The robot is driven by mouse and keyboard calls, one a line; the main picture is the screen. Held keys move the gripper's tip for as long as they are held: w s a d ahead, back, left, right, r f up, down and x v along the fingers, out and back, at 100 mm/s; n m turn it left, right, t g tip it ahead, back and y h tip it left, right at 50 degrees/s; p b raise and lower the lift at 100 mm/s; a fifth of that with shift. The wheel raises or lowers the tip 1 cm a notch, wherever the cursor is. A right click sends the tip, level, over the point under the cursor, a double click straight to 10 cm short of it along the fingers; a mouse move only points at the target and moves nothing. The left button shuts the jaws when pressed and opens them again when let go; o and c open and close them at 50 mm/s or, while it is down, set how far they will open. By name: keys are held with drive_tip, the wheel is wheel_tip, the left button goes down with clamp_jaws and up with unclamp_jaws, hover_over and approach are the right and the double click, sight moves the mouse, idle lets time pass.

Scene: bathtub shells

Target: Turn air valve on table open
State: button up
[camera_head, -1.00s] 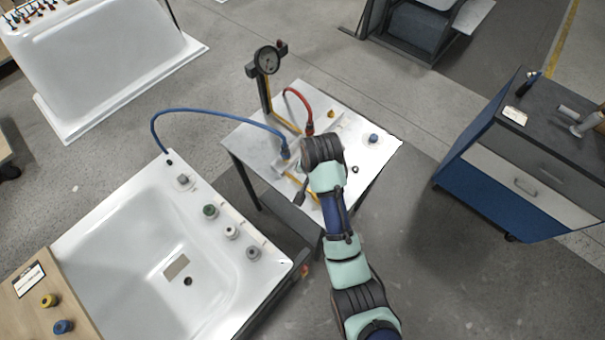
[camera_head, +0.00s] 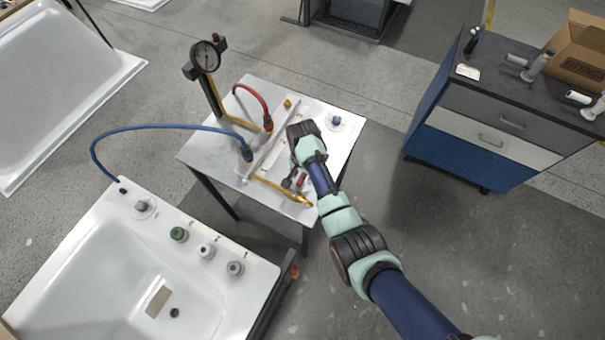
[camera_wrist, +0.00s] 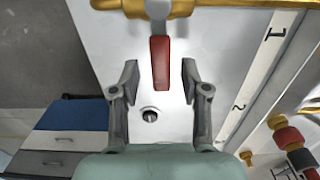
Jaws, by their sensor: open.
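The air valve is a brass fitting with a red lever handle; the handle (camera_wrist: 160,62) shows in the wrist view, with the brass body (camera_wrist: 158,9) at the top edge. In the head view, the small red handle (camera_head: 302,180) and brass fitting (camera_head: 303,199) lie near the front edge of the white table (camera_head: 215,150). My gripper (camera_wrist: 160,67) is open, its two fingers apart on either side of the red handle's free end, with gaps on both sides. The gripper (camera_head: 292,180) also shows small in the head view. Depth between fingertips and handle is unclear.
A pressure gauge (camera_head: 205,56) stands on a post at the table's left back. A blue hose (camera_head: 165,126) and a red hose (camera_head: 258,97) attach on the table. A white tub (camera_head: 85,255) is at front left, a blue drawer cabinet (camera_head: 470,145) at right.

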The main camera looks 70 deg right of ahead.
clamp_jaws()
